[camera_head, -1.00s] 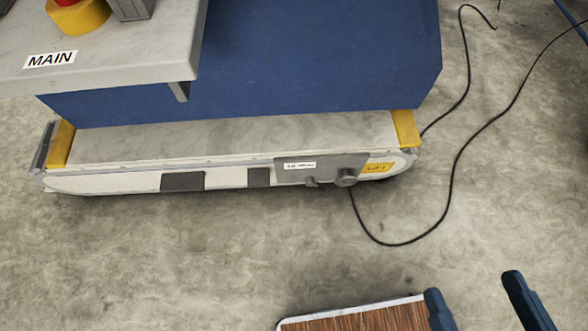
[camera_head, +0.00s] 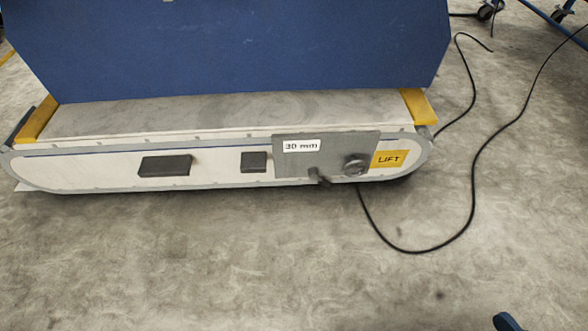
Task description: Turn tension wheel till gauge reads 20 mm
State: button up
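The gauge label (camera_head: 301,146) is a white tag with black text that reads 30 mm. It sits on the upper left of a grey plate (camera_head: 330,160) on the side of a low belt unit. A small round grey wheel (camera_head: 355,165) stands out from the plate's right part. A dark grey lever-like piece (camera_head: 319,177) sticks out at the plate's lower edge, left of the wheel. I cannot make out my gripper in this view.
A yellow LIFT tag (camera_head: 389,159) is right of the wheel. Black cable (camera_head: 470,215) loops on the floor. The blue housing (camera_head: 230,50) rises behind the belt (camera_head: 230,115). A dark blue piece (camera_head: 508,322) shows at the bottom edge. The floor in front is mostly clear.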

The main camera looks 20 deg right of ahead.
aim_at(354, 164)
jog(key=i+l+u, duration=0.45)
jog(key=l, duration=0.3)
jog(key=i+l+u, duration=0.2)
jog(key=l, duration=0.2)
